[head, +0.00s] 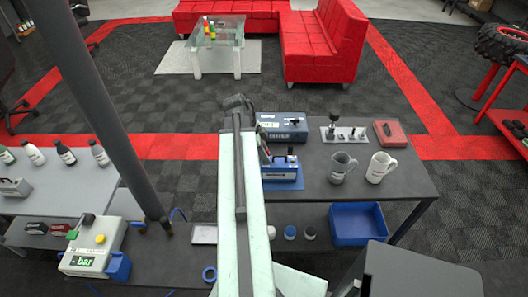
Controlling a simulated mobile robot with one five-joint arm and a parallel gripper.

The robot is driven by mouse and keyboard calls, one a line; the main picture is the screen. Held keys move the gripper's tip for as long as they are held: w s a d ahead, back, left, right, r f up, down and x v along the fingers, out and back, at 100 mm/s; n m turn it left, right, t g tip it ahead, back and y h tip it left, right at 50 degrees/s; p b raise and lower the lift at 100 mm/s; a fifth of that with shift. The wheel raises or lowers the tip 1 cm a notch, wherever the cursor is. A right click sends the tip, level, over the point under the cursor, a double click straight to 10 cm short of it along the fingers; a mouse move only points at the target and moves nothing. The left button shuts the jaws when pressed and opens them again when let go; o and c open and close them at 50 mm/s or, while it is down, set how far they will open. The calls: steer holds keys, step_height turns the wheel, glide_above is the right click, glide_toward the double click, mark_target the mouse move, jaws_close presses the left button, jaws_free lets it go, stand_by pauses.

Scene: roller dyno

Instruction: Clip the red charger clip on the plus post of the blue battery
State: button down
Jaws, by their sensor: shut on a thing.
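The blue battery (283,183) stands on the dark workbench, just right of my arm, and part of its left side is hidden. Dark parts show on its top, but I cannot tell the plus post apart. My gripper (264,148) is at the battery's upper left edge, partly hidden by my arm. It is shut on the red charger clip (267,157), of which only a small red bit shows. I cannot tell whether the clip touches a post. A dark blue-grey box, likely the charger (288,121), stands behind the battery.
Right of the battery stand a grey mug (342,168) and a white mug (379,169). Behind them are a metal plate with a lever (340,133) and a red box (391,134). A blue bin (358,225) sits below the bench. A grey post rises at left.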

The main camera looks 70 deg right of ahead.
steer(key=c, duration=1.2)
jaws_free()
steer(key=shift+r, duration=0.1)
steer(key=p+v, duration=0.7)
steer(key=shift+w+r, duration=0.25)
